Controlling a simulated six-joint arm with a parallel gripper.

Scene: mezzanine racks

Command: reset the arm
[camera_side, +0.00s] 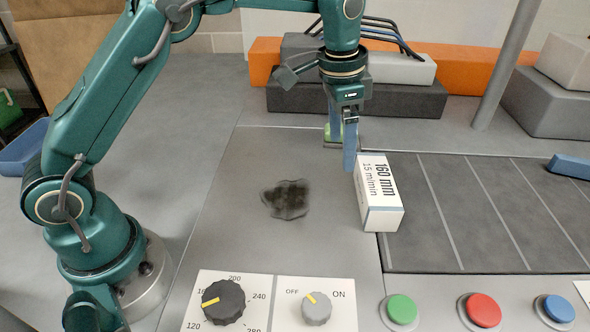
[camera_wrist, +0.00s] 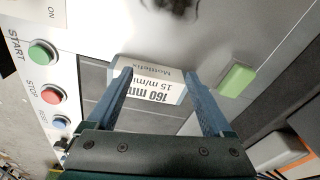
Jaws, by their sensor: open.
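My teal gripper (camera_side: 343,150) hangs fingers-down from the arm, its two blue fingers apart with nothing held. In the wrist view, the open fingers (camera_wrist: 158,78) frame a white carton printed "160 mm 15 m/min". In the side view this carton (camera_side: 380,195) stands just right of the nearer finger, at the left edge of the dark slatted belt. I cannot tell whether the finger touches it. My arm reaches over the grey table from its base at the left.
A dark stain (camera_side: 287,199) marks the table left of the carton. Dial knobs (camera_side: 222,302) and green (camera_side: 402,309), red (camera_side: 483,309) and blue (camera_side: 558,309) buttons line the front. A green block (camera_wrist: 237,78) lies right of the fingers in the wrist view. Grey and orange blocks stand behind.

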